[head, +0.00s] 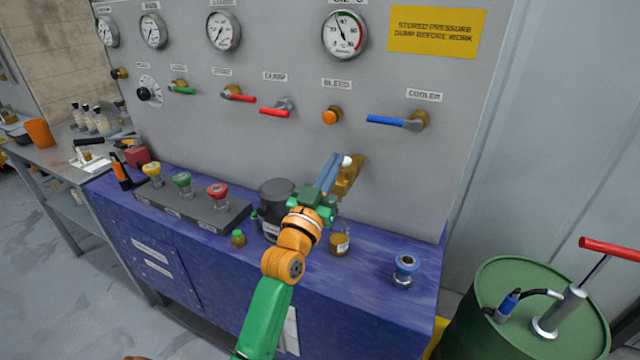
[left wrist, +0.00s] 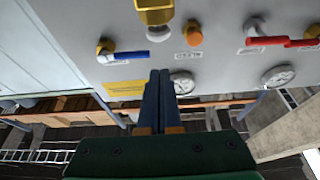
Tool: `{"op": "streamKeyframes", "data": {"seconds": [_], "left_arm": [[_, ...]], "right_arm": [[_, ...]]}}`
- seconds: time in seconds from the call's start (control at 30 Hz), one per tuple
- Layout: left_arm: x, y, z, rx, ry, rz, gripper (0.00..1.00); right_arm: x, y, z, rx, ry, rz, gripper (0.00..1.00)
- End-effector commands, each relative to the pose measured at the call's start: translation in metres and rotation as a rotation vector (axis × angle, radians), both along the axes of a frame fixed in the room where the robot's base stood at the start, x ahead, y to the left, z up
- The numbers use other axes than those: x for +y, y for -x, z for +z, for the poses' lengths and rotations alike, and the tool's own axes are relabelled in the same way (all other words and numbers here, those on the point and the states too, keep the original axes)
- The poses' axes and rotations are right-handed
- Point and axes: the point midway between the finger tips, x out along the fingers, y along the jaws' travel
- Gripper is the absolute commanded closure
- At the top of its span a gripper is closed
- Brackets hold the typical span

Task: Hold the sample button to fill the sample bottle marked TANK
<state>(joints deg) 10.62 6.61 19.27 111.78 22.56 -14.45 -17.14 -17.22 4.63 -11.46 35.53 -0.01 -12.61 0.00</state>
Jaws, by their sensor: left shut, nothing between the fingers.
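A brass sample block (head: 350,182) with a white button (head: 347,161) sticks out of the grey panel. The block also shows in the left wrist view (left wrist: 155,17). A bottle with amber contents and a white label (head: 340,243) stands on the blue bench below it, partly behind my arm; its label is too small to read. My left gripper (head: 335,160) is shut and empty, its blue fingers beside the button; I cannot tell whether they touch it. The fingers also show in the left wrist view (left wrist: 159,75). My right gripper is not in view.
The blue bench (head: 385,265) also carries a dark pot (head: 277,194), a small green-capped bottle (head: 238,239), a blue-topped knob (head: 405,267) and a box with coloured knobs (head: 195,208). A blue-handled cooler valve (head: 400,121) and orange bleed knob (head: 332,115) project above the block.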

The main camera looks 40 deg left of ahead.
Motion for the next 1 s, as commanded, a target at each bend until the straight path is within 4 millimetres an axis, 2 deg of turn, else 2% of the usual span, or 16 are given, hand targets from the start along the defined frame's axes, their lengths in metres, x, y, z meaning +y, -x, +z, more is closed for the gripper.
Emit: {"op": "streamKeyframes", "data": {"seconds": [0.03, 0.2, 0.4, 0.87, 0.93, 0.97, 1.0], "left_arm": [[-0.002, 0.011, -0.011, 0.001, -0.001, 0.002, 1.0], [-0.01, 0.043, -0.02, -0.002, -0.002, 0.002, 1.0], [-0.014, 0.06, -0.023, -0.005, 0.0, 0.002, 1.0], [-0.014, 0.061, -0.022, -0.005, -0.002, 0.001, 1.0], [-0.02, 0.058, -0.032, 0.037, -0.001, -0.015, 1.0], [-0.026, 0.056, -0.042, 0.081, -0.002, -0.034, 1.0], [-0.038, 0.054, -0.063, 0.17, -0.002, -0.067, 1.0]], "right_arm": [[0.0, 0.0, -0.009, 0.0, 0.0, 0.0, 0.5], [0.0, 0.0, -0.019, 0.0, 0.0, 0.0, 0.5], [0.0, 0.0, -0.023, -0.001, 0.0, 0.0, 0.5], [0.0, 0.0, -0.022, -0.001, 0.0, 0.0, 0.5], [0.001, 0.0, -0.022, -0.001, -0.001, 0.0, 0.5], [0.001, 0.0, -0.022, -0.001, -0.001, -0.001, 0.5], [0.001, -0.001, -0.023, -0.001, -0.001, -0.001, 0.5]]}}
